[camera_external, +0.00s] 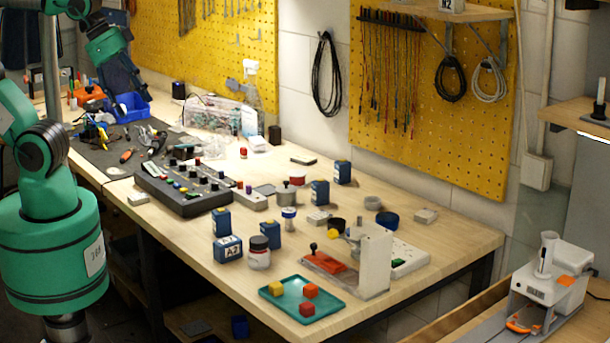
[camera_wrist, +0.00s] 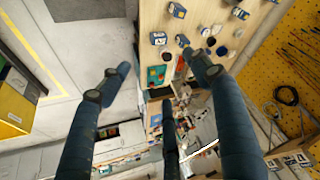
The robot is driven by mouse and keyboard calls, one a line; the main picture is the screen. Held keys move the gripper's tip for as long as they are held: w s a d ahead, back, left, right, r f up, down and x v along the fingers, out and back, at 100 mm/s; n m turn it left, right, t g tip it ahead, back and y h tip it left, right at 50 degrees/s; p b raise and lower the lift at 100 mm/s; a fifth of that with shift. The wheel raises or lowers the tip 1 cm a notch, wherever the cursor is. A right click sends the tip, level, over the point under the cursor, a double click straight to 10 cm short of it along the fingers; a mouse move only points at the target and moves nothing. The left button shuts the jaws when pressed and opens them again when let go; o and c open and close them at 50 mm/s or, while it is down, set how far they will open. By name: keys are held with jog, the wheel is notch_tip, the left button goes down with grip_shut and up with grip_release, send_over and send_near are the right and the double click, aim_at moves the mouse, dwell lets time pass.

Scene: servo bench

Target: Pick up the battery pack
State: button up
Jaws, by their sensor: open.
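No item is clearly readable as the battery pack. Several small blue boxes with pale labels could include it: one marked A2 (camera_external: 228,250) at the front, others beside it (camera_external: 221,222) and (camera_external: 270,235), and two farther back (camera_external: 319,193) and (camera_external: 342,172). Some blue boxes also show in the wrist view (camera_wrist: 158,38), beyond my fingers. My gripper (camera_external: 139,91) is at the far left end of the bench, near a blue bin, well away from these boxes. In the wrist view my gripper (camera_wrist: 155,93) has its dark fingers spread, with nothing held between them.
A teal tray (camera_external: 278,292) with coloured cubes lies at the front edge. A black control box (camera_external: 185,187) with knobs stands mid-bench. A white stand (camera_external: 375,262), a jar (camera_external: 259,252) and several cups crowd the right half. The blue bin (camera_external: 131,106) is near my gripper.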

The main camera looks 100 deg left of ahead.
jog(key=shift+f, duration=0.4)
jog(key=shift+c, duration=0.7)
jog(key=shift+w+r, duration=0.1)
